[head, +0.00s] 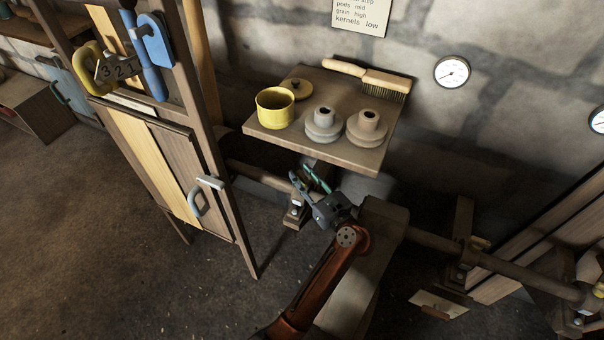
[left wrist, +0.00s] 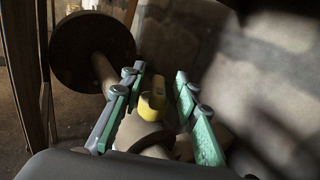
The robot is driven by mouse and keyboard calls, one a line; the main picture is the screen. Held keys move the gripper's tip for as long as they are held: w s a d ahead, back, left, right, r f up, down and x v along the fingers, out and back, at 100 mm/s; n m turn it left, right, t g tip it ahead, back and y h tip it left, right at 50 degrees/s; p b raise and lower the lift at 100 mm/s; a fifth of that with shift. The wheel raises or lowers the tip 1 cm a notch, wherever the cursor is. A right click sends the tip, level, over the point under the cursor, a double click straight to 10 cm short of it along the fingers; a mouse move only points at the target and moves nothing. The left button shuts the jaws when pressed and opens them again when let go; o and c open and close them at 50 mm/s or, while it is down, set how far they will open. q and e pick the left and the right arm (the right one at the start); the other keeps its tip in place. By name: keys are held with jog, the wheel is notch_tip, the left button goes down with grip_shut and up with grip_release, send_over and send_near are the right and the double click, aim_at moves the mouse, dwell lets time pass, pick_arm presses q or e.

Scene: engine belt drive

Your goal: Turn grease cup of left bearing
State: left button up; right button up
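The left bearing (head: 294,213) sits on the shaft just below the wall shelf. Its yellow grease cup (left wrist: 153,104) shows in the left wrist view, standing above a pale rounded bearing housing (left wrist: 143,131). My left gripper (head: 304,174) is at this bearing and hides the cup in the head view. In the left wrist view its green-padded fingers (left wrist: 160,72) are apart, one on each side of the cup, with a visible gap, mainly on the right. My right gripper is not in view.
A wooden cabinet (head: 160,165) stands left. The shaft (head: 430,238) runs right to other bearings. A dark disc (left wrist: 92,50) is beyond the fingers.

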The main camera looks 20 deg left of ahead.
pick_arm(q)
grip_shut()
dwell(0.3)
